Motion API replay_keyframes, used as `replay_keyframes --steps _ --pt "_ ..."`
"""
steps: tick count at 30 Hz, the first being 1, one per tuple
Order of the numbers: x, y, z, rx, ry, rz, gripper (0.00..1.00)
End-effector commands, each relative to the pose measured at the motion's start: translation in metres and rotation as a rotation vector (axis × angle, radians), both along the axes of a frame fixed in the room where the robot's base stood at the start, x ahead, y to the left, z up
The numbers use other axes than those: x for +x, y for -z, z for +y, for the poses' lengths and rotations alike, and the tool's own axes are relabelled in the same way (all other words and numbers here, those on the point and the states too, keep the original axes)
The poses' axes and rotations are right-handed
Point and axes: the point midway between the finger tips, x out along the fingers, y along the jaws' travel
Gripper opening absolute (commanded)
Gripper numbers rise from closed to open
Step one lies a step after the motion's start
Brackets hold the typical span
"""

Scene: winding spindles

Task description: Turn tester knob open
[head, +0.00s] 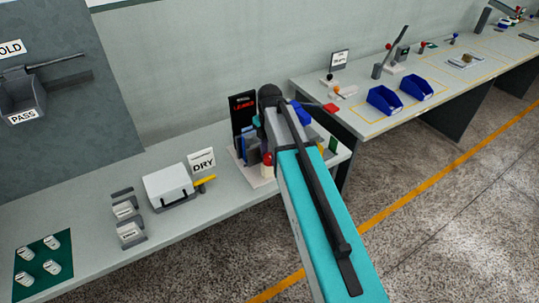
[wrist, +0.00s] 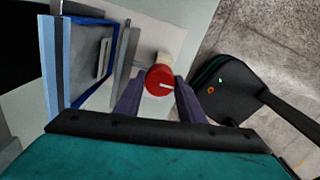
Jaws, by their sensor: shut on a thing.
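The red knob (wrist: 160,80) has a white line on its face and sits on a short pale stem in the wrist view. My gripper (wrist: 157,90) has one dark finger on each side of it and is shut on it. The tester (head: 243,112) stands at the right end of the near bench, with a dark panel with red lettering. A red-topped pale part (head: 267,159) shows at its front; I cannot tell if it is the same knob. A blue-framed pocket (wrist: 88,60) is left of the knob.
A DRY sign (head: 202,160), a white lidded box (head: 167,185) and grey holders (head: 128,217) stand left of the tester. A green mat (head: 43,262) with several white parts lies at lower left. Another bench with blue bins (head: 384,100) stands behind right.

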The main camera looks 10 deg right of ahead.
Motion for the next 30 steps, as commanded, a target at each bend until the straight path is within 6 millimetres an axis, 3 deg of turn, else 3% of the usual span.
replay_keyframes --steps 7,8,11,23,30 --pt "0.001 -0.001 -0.001 -0.003 -0.001 -0.001 0.13" --pt "0.001 -0.001 -0.001 -0.003 0.0 -0.001 0.39" --pt "0.0 -0.001 -0.001 -0.003 0.0 -0.001 0.54" --pt "0.0 -0.002 0.0 0.0 0.0 -0.001 0.54" --pt "0.001 -0.014 0.0 0.0 0.0 -0.002 0.54"
